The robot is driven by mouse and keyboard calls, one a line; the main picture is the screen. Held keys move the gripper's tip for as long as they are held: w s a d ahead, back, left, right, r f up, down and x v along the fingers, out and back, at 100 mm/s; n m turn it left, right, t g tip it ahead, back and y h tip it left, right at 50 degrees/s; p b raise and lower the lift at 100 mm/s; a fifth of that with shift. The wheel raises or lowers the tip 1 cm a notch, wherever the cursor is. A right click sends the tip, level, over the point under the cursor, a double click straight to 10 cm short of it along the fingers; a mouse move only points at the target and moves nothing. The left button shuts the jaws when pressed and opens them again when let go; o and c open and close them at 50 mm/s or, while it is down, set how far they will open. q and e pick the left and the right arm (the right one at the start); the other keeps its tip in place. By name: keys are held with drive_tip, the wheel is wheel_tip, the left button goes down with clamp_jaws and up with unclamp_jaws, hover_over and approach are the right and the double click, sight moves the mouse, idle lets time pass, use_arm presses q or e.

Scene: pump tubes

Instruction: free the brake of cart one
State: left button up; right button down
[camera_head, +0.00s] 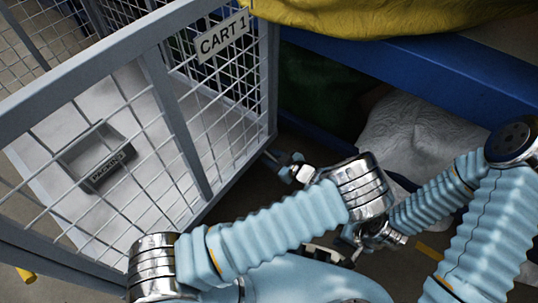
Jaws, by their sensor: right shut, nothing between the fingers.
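Cart one is a grey wire-mesh cart (165,85) on the left, with a "CART 1" plate (223,36) on its upper rail. A small yellow piece (25,275) shows under its lower left edge; I cannot tell whether it is the brake. No brake shows clearly. My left gripper (283,161) is low beside the cart's near right corner post; its fingers are small and dark, and I cannot tell whether they touch anything. My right gripper (328,251) is partly hidden behind my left forearm, shut and empty.
A dark bin labelled "WAGON 3" (103,162) lies inside the cart. A blue beam (440,75) with a yellow cover (370,18) runs across the upper right. A pale crumpled sack (420,135) lies beneath it. My arms fill the lower middle and right.

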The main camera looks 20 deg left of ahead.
use_arm(q)
clamp_jaws()
idle(0.3)
drive_tip(key=r+h+p, duration=0.1)
drive_tip(key=p, duration=0.1)
drive_tip(key=r+g+h+p, duration=0.1)
drive_tip(key=p, duration=0.1)
drive_tip(key=shift+d+h, duration=0.15)
drive_tip(key=shift+h, duration=0.15)
drive_tip(key=shift+r+g+h+p, duration=0.3)
drive_tip(key=shift+g+h+p, duration=0.3)
drive_tip(key=shift+p, duration=0.6)
drive_tip(key=shift+h+p, duration=0.55)
drive_tip(key=shift+h, duration=0.05)
drive_tip(key=shift+d, duration=0.1)
